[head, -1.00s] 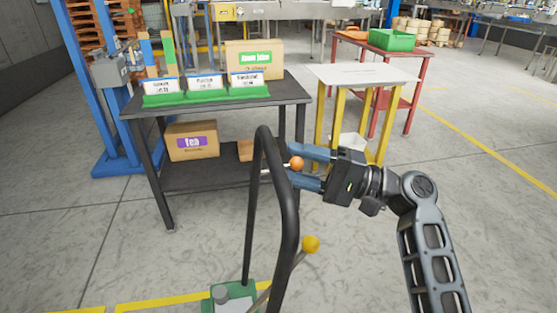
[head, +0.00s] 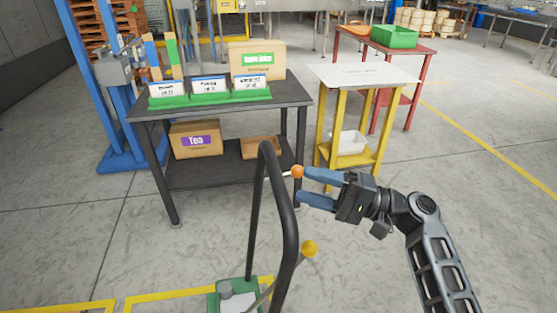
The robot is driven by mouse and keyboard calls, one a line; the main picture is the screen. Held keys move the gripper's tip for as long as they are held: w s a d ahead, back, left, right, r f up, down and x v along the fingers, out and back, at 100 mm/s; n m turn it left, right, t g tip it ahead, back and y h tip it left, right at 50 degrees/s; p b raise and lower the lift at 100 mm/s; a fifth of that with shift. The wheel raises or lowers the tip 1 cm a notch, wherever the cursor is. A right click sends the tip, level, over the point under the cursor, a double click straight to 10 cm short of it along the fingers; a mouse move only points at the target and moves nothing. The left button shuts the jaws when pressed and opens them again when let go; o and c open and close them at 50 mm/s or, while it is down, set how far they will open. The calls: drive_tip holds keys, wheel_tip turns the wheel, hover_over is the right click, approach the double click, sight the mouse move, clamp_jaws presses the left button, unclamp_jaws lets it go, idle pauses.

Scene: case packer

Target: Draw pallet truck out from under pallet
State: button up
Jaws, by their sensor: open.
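The pallet truck shows as a tall black loop handle (head: 290,220) rising from a green base (head: 238,291) at the bottom of the head view. An orange knob (head: 297,171) sits on a short lever at the handle's upper right. A yellow knob (head: 309,248) tops a lever lower down. My gripper (head: 302,184) is open, its blue fingers pointing left, just right of the handle. The upper fingertip is at the orange knob; I cannot tell whether it touches. The forks and the pallet are out of view.
A black table (head: 150,112) with a green rack and boxes stands beyond the handle. A white-topped yellow stand (head: 365,75) and a red table (head: 420,46) are behind to the right. A blue column (head: 97,95) stands left. The floor (head: 500,230) at right is clear.

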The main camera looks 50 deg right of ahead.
sight(276, 177)
drive_tip(key=shift+p+x, duration=0.65)
drive_tip(key=shift+x, duration=3.2)
drive_tip(key=shift+c, duration=0.3)
drive_tip(key=shift+f, duration=0.1)
clamp_jaws()
